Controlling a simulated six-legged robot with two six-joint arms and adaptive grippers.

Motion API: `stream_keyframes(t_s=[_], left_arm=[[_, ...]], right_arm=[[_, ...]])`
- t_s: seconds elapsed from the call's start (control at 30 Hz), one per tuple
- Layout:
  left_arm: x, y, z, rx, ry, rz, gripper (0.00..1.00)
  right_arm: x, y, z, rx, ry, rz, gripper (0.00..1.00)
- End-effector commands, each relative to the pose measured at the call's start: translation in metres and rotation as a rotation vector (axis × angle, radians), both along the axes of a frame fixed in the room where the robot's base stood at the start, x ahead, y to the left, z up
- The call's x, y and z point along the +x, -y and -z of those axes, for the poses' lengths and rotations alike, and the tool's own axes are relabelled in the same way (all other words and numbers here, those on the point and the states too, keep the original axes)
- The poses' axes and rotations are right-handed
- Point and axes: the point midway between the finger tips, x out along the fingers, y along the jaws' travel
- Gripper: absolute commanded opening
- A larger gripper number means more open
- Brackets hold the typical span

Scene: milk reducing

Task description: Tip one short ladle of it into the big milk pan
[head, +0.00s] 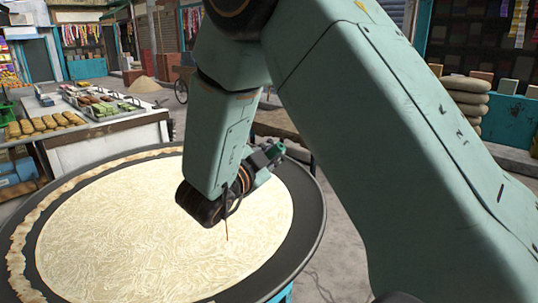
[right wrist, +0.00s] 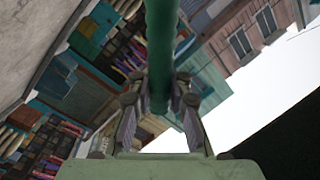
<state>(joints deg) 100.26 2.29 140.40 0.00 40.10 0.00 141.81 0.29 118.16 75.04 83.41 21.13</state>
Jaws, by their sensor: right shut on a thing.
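The big milk pan (head: 313,215) is a wide, dark round pan filled with pale, wrinkled cream-coloured milk (head: 130,220). My right gripper (head: 266,158) is over the pan's far right part, partly hidden behind my own arm. In the right wrist view my right gripper (right wrist: 158,110) is shut on a green rod-like handle (right wrist: 160,50), seemingly the ladle's. The ladle's bowl cannot be made out in either view. A thin brownish line (head: 227,226) shows below my wrist against the milk; I cannot tell what it is. My left gripper is not in view.
A crust of cream (head: 28,225) lines the pan's left rim. A white stall counter (head: 110,143) with trays of sweets stands behind left. Stacked sacks (head: 466,97) stand at the back right. Bare pavement (head: 345,265) lies right of the pan.

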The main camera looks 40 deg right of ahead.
Motion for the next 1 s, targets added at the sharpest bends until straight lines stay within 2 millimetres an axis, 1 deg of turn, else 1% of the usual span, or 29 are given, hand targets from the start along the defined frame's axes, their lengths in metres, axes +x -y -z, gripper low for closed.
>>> stream_keyframes(t_s=[0.03, 0.3, 1.0], left_arm=[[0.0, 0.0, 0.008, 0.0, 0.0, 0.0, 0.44], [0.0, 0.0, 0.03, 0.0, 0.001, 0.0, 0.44], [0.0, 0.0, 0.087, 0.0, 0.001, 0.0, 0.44]], right_arm=[[-0.003, 0.001, 0.006, 0.004, 0.017, 0.001, 0.0], [-0.015, 0.004, 0.018, 0.029, 0.099, -0.001, 0.0], [-0.04, 0.011, 0.055, 0.086, 0.304, -0.001, 0.0]])
